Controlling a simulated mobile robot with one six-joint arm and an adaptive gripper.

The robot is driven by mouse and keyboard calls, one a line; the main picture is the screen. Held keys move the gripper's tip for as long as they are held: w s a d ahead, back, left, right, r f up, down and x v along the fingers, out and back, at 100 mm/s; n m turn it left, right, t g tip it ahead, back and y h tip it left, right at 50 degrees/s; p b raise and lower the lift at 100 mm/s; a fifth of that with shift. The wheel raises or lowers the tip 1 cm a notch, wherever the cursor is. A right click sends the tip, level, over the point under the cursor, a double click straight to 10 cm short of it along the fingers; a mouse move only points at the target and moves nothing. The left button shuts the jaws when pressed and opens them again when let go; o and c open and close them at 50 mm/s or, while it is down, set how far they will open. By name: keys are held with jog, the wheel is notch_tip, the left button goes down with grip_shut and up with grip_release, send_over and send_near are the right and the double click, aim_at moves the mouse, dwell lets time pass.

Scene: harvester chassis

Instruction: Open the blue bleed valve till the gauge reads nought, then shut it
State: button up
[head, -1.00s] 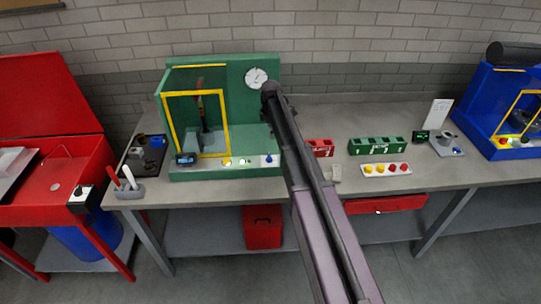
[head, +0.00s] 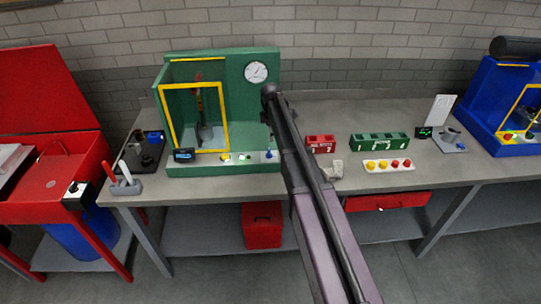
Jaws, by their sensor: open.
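The blue bleed valve (head: 268,153) is a small blue knob at the right end of the front ledge of the green test rig (head: 240,105). It stands just left of my dark arm. The gauge (head: 256,72) is a round white dial on the rig's upper right back panel. Its needle is too small to read surely. My arm rises from the bottom centre to an elbow near the rig's right edge. My gripper does not show; it may be hidden behind the arm.
A yellow-framed guard (head: 226,118) covers the rig's left part. A display, a yellow button and a green button line its ledge. Right of my arm are red (head: 320,140) and green (head: 380,143) racks and a button strip (head: 388,169). The bench behind them is clear.

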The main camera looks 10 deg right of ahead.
aim_at(269, 154)
jog(key=shift+f+b, duration=4.5)
jog(key=shift+f, duration=0.3)
jog(key=c, duration=1.1)
